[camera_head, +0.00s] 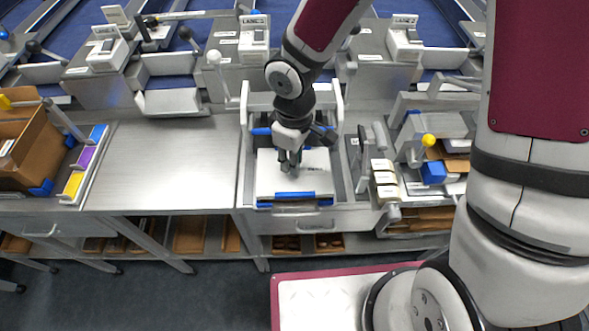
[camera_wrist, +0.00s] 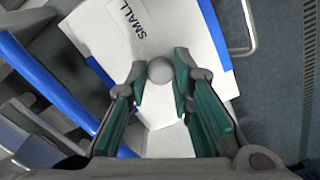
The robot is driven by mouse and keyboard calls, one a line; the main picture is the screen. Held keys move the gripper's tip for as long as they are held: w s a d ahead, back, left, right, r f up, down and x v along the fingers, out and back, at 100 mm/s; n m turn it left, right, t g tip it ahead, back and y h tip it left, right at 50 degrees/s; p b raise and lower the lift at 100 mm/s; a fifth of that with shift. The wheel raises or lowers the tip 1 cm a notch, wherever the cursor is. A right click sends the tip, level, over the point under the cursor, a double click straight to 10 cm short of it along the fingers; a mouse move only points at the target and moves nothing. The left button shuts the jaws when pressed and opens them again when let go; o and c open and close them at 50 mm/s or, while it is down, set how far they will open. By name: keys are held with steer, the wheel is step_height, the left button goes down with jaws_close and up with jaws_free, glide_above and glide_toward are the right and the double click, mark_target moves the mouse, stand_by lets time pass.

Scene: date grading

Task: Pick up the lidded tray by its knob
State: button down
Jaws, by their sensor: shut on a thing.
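The lidded tray (camera_head: 292,194) has a white lid and blue strips at its edges. It sits in a metal bay of the bench in the head view. In the wrist view its white lid (camera_wrist: 101,32) bears the word SMALL. A round grey knob (camera_wrist: 160,71) stands on the lid between my fingertips. My gripper (camera_head: 290,164) reaches down over the middle of the lid in the head view. In the wrist view my gripper (camera_wrist: 163,82) has its green-padded fingers closed on either side of the knob. The head view hides the knob behind the fingers.
Metal side walls and white posts flank the bay. Label blocks (camera_head: 384,178) and a yellow knob (camera_head: 428,140) stand to its right. The steel bench top (camera_head: 165,160) to the left is clear. A brown box (camera_head: 25,145) stands at the far left.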

steer(key=shift+r+p, duration=1.2)
steer(key=shift+r, duration=0.45)
steer(key=shift+a, duration=0.15)
